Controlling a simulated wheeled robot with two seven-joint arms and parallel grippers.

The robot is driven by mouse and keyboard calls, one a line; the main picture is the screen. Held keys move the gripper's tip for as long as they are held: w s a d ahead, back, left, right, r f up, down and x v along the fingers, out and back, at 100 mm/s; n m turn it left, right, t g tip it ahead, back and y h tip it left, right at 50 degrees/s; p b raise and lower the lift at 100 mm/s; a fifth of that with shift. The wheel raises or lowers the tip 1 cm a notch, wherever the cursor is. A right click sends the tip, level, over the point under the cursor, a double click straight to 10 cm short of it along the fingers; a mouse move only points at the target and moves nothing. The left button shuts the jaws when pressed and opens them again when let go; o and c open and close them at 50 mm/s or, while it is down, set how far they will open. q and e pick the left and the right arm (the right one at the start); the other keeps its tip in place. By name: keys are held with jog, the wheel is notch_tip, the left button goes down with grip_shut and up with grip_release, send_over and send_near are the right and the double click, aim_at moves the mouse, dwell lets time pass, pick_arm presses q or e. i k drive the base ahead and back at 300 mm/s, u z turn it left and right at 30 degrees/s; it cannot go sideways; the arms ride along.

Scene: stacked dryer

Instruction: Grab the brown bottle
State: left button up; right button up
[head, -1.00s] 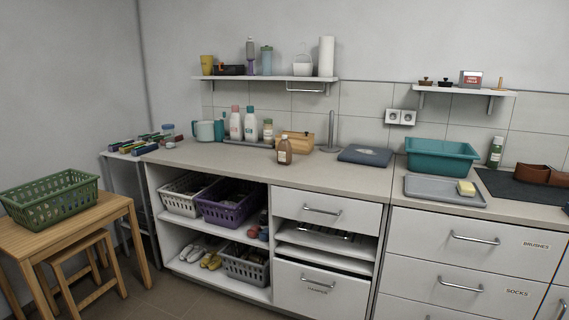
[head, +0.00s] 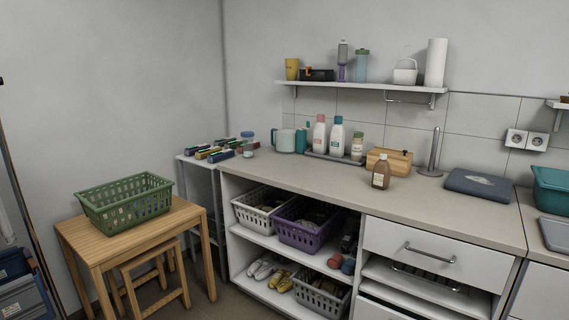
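White and teal bottles stand on a grey tray (head: 335,157) behind the brown bottle. A paper-towel stand (head: 433,155) and a folded blue cloth (head: 481,186) are to its right. A green basket (head: 126,203) sits on the wooden table at left. Counter left of the bottle is clear.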

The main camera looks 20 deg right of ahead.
aim_at(382, 173)
jog(key=u, duration=0.3)
jog(key=i, duration=1.85)
jog(key=z, duration=1.3)
jog(key=i, duration=0.95)
jog(key=z, duration=0.95)
